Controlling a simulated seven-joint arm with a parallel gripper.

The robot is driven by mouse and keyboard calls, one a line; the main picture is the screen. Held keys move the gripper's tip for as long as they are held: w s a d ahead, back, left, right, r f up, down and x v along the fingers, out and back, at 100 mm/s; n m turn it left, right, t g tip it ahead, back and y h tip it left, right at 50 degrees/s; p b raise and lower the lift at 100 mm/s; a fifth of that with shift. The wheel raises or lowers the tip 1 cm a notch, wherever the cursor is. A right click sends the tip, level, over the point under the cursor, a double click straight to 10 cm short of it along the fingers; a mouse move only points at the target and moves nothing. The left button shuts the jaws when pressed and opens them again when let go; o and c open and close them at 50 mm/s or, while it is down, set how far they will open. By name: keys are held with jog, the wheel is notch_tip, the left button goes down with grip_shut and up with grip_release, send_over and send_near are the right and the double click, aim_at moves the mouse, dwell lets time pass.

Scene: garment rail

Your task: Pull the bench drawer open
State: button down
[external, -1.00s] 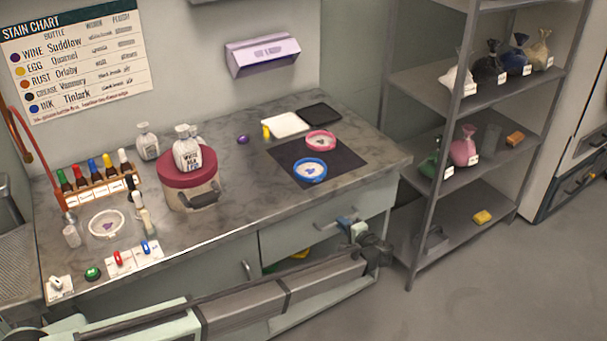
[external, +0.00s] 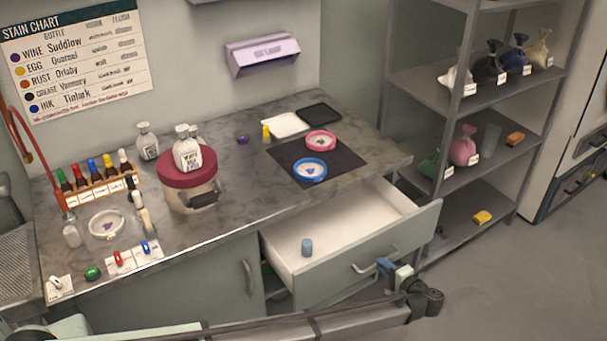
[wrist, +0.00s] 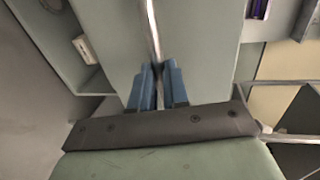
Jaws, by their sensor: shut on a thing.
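The bench drawer (external: 335,238) is pulled well out from under the counter, and its pale inside shows. A small blue-grey cylinder (external: 306,247) is inside it, near the front left. My gripper (external: 388,268) is at the drawer front, with its blue fingers at the metal handle (external: 362,267). In the wrist view my gripper (wrist: 158,82) is shut on the handle bar (wrist: 152,35), which runs between the two fingertips. The part of the handle between the fingers is hidden.
A cupboard door with its own handle (external: 249,278) is left of the drawer. The grey shelf rack (external: 470,200) stands close to the drawer's right side. The counter (external: 240,205) above holds bottles, a red-lidded tub (external: 187,168) and hoops. Open floor lies at the front right.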

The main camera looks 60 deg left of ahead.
jog(key=f+v, duration=0.1)
jog(key=v, duration=0.6)
jog(key=shift+d+f, duration=0.25)
jog(key=shift+d, duration=0.15)
jog(key=c, duration=1.1)
grip_release()
jog(key=v, duration=1.3)
jog(key=shift+d, duration=0.35)
